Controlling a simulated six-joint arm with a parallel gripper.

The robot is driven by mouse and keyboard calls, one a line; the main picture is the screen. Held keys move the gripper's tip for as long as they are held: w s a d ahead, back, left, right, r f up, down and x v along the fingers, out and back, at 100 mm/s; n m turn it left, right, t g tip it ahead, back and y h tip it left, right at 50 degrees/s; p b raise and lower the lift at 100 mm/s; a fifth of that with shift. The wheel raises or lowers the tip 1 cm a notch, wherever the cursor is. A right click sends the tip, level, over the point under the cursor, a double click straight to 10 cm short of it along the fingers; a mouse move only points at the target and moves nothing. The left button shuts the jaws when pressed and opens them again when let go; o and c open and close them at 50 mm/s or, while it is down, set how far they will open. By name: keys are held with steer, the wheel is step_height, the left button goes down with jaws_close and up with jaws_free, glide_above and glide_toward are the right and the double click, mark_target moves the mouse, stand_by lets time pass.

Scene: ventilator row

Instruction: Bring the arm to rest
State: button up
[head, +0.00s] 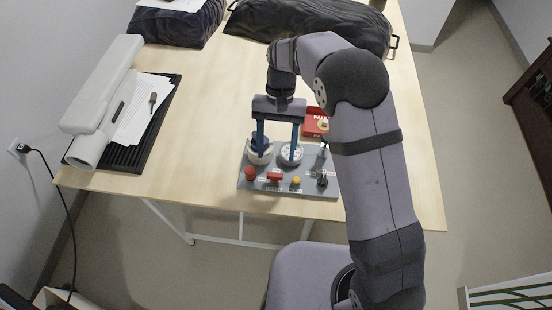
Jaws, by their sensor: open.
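My gripper (277,138) is open, pointing down over the back of a grey control panel (262,186). Its two blue fingers are spread apart. The left finger comes down in front of a pale round knob or dial (260,154), and the right one overlaps another round white dial (291,154); I cannot tell whether either finger touches. The panel's front row holds a red knob (250,173), a red lever-like part (274,177), a yellow button (296,181) and a dark knob (322,182). My forearm hides part of the panel's right side.
A red labelled box (315,122) stands just behind the panel. A black tray (128,156) with papers and a white cylinder-ended device (103,100) lie at left. Dark bags (310,22) lie at the back. The wooden table (205,120) is clear left of the panel.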

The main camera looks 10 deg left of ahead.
steer(key=shift+w+r, duration=0.1)
steer(key=shift+r, duration=0.25)
steer(key=s+d+r+t, duration=0.1)
steer(key=s+d+r, duration=0.1)
steer(key=d, duration=0.3)
steer(key=s+d+r+t, duration=0.1)
steer(key=d+r, duration=0.1)
steer(key=d, duration=0.4)
steer(key=s+d+f+t, duration=0.1)
steer(key=s+d+t, duration=0.1)
steer(key=s+d, duration=0.7)
steer(key=shift+s+d, duration=0.3)
steer(key=shift+s, duration=0.5)
